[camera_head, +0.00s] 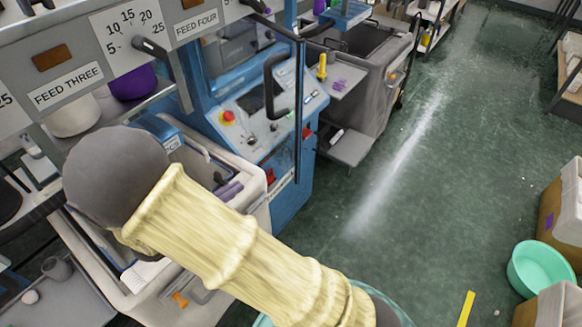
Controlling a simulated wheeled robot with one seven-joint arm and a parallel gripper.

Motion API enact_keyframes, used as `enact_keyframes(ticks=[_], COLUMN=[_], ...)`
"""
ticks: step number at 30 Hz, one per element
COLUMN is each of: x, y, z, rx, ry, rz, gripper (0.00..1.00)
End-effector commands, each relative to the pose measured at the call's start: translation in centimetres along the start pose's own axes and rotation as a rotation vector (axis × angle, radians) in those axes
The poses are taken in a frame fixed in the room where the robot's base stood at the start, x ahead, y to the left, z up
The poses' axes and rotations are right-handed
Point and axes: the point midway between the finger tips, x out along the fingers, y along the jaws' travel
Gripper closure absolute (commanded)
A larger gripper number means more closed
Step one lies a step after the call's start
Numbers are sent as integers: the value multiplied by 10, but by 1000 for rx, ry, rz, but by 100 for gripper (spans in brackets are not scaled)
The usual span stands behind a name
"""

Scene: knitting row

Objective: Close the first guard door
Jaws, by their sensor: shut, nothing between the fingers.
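A guard door (299,115) with a thin dark frame and a black loop handle (270,85) stands at the blue knitting machine (212,88), in the upper middle. It appears swung out from the machine front, in front of the control panel; its exact angle is hard to tell. No other guard door shows clearly. My arm, in a cream ribbed sleeve with a dark grey rounded joint, crosses from the lower middle to the left, below and left of the door. My gripper is not in view. The arm hides part of the machine's lower front.
A control panel with a red button (228,117) sits behind the door. A pale bin (254,185) stands below the panel. A grey cart (365,75) stands just beyond. The green floor to the right is open, with a mint basin (540,268) and boxes at the right edge.

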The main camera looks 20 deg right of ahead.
Motion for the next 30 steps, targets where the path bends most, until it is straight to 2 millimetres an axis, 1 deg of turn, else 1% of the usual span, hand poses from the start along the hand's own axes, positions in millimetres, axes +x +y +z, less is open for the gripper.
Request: enact_keyframes(ticks=[1, 3, 6, 16, 20, 23, 26, 30], x=[-14, -28, -39, -39, -35, -26, -11, 12], y=[9, 22, 34, 36, 36, 38, 41, 45], z=[-5, -8, -11, -12, -14, -16, -20, -25], rx=[-13, -26, -37, -38, -38, -39, -40, -40], ry=[52, 111, 160, 169, 170, 170, 171, 171], rz=[43, 103, 156, 172, 171, 173, 173, 174], gripper=[100, 100, 100, 100, 100, 100, 100, 100])
